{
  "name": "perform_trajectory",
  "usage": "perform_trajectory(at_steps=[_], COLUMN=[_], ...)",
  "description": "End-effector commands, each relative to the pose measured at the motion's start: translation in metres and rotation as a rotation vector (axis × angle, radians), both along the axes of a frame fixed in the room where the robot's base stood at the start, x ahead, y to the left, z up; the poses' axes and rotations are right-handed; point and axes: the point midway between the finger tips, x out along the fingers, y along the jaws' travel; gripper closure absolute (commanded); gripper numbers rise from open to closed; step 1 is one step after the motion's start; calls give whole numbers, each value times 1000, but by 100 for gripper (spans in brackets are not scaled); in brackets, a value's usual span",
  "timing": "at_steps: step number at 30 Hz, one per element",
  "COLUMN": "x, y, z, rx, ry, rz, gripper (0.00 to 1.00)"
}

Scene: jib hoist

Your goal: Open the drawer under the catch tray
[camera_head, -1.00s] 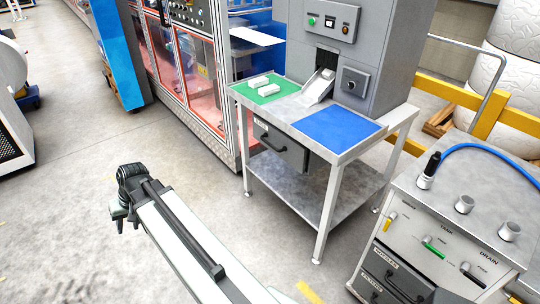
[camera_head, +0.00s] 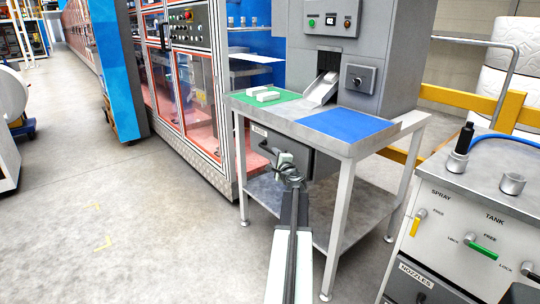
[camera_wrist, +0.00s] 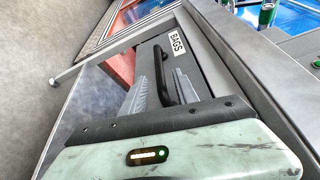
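The drawer is a dark grey box (camera_head: 322,166) under the tray-topped table (camera_head: 292,110), and its front seems closed. In the wrist view its front carries a white BAGS label (camera_wrist: 176,43) and a black bar handle (camera_wrist: 164,76). My gripper (camera_head: 287,160) is in front of the drawer, hiding part of its front and handle. In the wrist view my gripper (camera_wrist: 160,88) has its two grey ribbed fingers apart, one on each side of the handle's line. I cannot tell whether the handle lies fully between them.
White blocks (camera_head: 267,96) lie on the green mat (camera_head: 290,96); a blue mat (camera_head: 340,124) is beside it. A table leg (camera_head: 338,225) stands right of my arm. A cabinet with valves (camera_head: 465,220) is at the right. Open floor (camera_head: 130,220) lies to the left.

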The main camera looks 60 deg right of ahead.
Motion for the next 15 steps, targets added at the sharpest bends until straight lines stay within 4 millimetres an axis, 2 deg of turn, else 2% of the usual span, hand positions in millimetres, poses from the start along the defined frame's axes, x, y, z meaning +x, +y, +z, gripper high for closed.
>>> perform_trajectory(at_steps=[10,15], x=[46,57], y=[-40,-48], z=[-5,-6], rx=[-1,-1], ry=[1,1], rz=[3,3], gripper=[64,64])
